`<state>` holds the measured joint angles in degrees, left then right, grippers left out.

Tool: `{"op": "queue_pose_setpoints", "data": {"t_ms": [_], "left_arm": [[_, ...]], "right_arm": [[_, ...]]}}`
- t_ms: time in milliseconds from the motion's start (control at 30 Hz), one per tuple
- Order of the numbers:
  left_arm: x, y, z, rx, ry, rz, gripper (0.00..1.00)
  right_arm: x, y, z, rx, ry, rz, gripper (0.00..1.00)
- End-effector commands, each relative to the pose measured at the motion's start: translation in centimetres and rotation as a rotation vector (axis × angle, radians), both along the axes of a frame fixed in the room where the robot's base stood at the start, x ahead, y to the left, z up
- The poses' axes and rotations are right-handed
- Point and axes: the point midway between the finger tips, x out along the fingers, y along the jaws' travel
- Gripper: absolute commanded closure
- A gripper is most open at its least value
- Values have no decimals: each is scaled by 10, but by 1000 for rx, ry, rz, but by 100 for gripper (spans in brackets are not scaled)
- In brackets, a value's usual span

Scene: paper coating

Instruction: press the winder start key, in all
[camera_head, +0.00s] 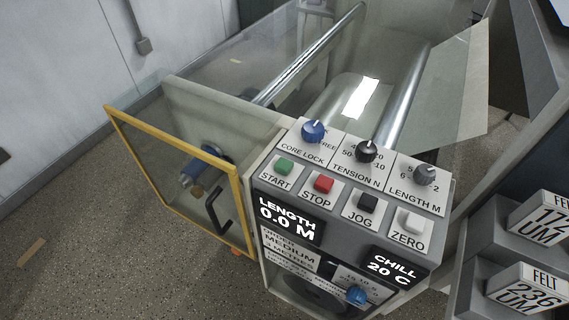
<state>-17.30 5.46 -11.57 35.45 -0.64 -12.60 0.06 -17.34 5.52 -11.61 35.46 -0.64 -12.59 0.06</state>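The winder's control panel (345,190) is at the centre of the head view. The green start key (284,166) sits at its left, above the label START. To its right are the red stop key (323,184), the black jog key (367,202) and the white zero key (411,222). The length display (287,220) reads 0.0 M. Nothing touches the keys. Neither of my grippers shows in this view.
Core lock (313,131), tension (366,151) and length (424,174) knobs stand behind the keys. A yellow-framed clear door (180,140) stands at the left. Metal rollers (400,105) lie behind. Felt boxes labelled 172 UM (543,218) and 236 UM (528,288) sit at right.

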Motion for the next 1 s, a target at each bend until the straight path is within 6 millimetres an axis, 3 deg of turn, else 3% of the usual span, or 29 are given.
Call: {"op": "queue_pose_setpoints", "data": {"t_ms": [33,200,1000], "left_arm": [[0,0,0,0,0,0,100],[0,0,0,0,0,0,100],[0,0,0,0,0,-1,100]], "right_arm": [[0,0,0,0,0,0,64],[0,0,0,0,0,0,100],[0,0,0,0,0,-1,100]]}}
